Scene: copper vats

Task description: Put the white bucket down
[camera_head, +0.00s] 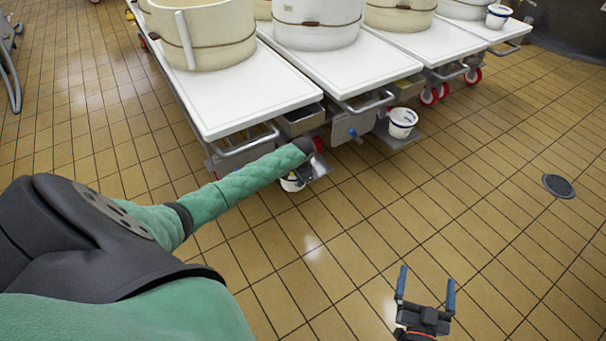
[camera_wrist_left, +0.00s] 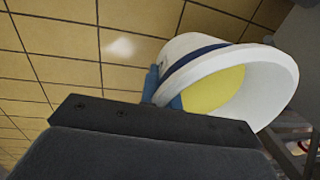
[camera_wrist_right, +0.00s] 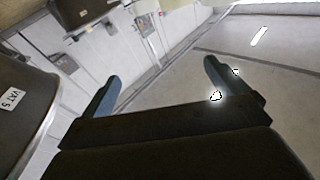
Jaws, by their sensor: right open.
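The white bucket (camera_wrist_left: 220,65) has a blue band and a yellow inside. In the left wrist view it appears tilted, its mouth facing right. My left gripper (camera_wrist_left: 163,90) has its blue fingers close together at the bucket's side and looks shut on it. In the head view my left arm mostly hides the gripper, and only part of the bucket (camera_head: 291,183) shows below the arm's end, beside a cart's low front ledge. Whether it touches the ledge or floor, I cannot tell. My right gripper (camera_head: 426,288) is open and empty over the tiled floor.
White-topped carts (camera_head: 240,97) carrying large vats (camera_head: 205,35) stand in a row at the back. A second white bucket (camera_head: 402,122) sits on a low cart ledge, and another (camera_head: 498,16) is at the far right. Tiled floor with a drain (camera_head: 558,186) is clear at right.

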